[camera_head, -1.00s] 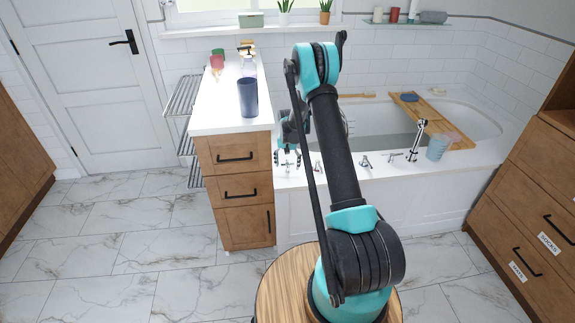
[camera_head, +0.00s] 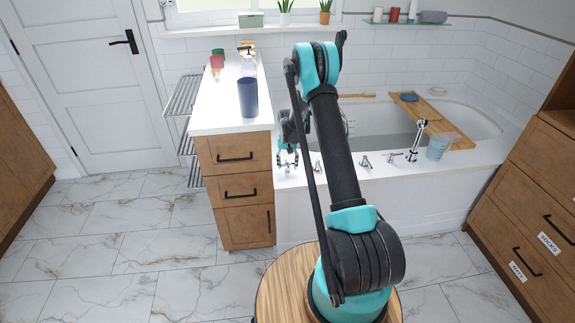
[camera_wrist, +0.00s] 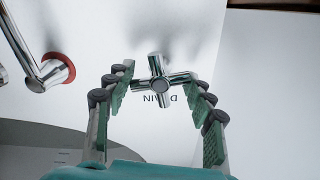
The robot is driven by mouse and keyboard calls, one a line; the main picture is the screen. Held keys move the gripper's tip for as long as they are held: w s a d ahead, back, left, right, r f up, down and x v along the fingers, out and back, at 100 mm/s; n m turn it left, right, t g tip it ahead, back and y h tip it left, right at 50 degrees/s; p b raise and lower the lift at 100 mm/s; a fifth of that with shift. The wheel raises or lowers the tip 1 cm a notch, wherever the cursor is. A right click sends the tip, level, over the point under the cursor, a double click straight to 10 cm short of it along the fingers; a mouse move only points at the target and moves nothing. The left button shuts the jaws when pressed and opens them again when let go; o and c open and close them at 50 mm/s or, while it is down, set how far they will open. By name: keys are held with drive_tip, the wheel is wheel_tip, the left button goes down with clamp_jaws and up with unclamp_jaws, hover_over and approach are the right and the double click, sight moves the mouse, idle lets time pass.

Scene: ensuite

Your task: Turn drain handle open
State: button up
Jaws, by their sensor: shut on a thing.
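The drain handle (camera_wrist: 160,84) is a chrome cross-shaped knob on the white tub deck, with a dark "DRAIN" label, partly covered, beside it in the wrist view. My gripper (camera_wrist: 158,80) has its two green-padded fingers on either side of the handle, shut on its cross arms. In the head view my gripper (camera_head: 287,160) is low at the tub's near left edge, next to the wooden cabinet. The handle cannot be made out clearly there.
A chrome fitting with a red ring (camera_wrist: 57,70) stands left of the handle in the wrist view. More chrome taps (camera_head: 365,162) line the tub deck. The wooden cabinet (camera_head: 235,190) stands close on the left. A blue cup (camera_head: 438,147) sits at the right.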

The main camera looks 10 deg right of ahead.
drive_tip(key=n, duration=0.4)
drive_tip(key=shift+n, duration=0.3)
drive_tip(key=n, duration=0.3)
drive_tip(key=shift+n, duration=0.3)
drive_tip(key=n, duration=0.4)
drive_tip(key=shift+n, duration=2.1)
drive_tip(key=o, duration=1.2)
drive_tip(key=shift+c, duration=0.2)
